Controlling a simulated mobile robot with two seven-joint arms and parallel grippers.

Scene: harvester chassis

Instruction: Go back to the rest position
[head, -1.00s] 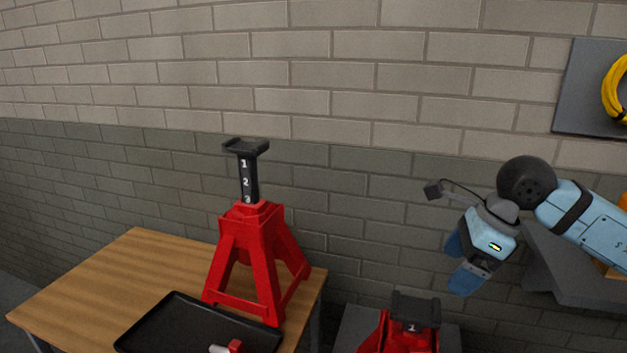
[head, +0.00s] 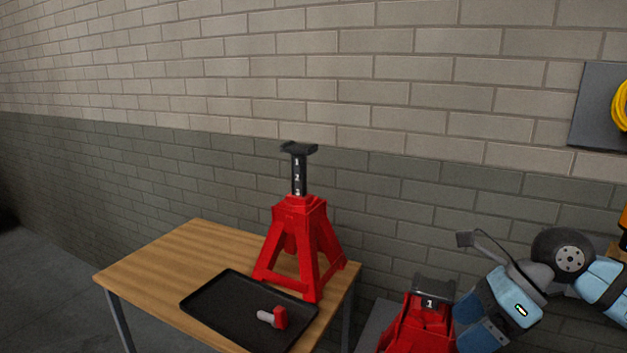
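My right gripper (head: 478,333) is at the lower right of the head view, its arm coming in from the right edge. Its blue fingers point down and left, beside a red jack stand (head: 417,322) whose black top is marked 1. I cannot tell if they touch, or how far the fingers are apart. My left gripper is not in view. Another red jack stand (head: 317,237) stands upright on the wooden table, its black post raised and showing 1, 2 and 3.
The wooden table (head: 150,262) holds a black tray (head: 215,292) with a red-and-grey pin (head: 279,318) in it. A brick wall runs behind. A dark panel with a yellow coil (head: 620,105) hangs at the right. Floor is free at the left.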

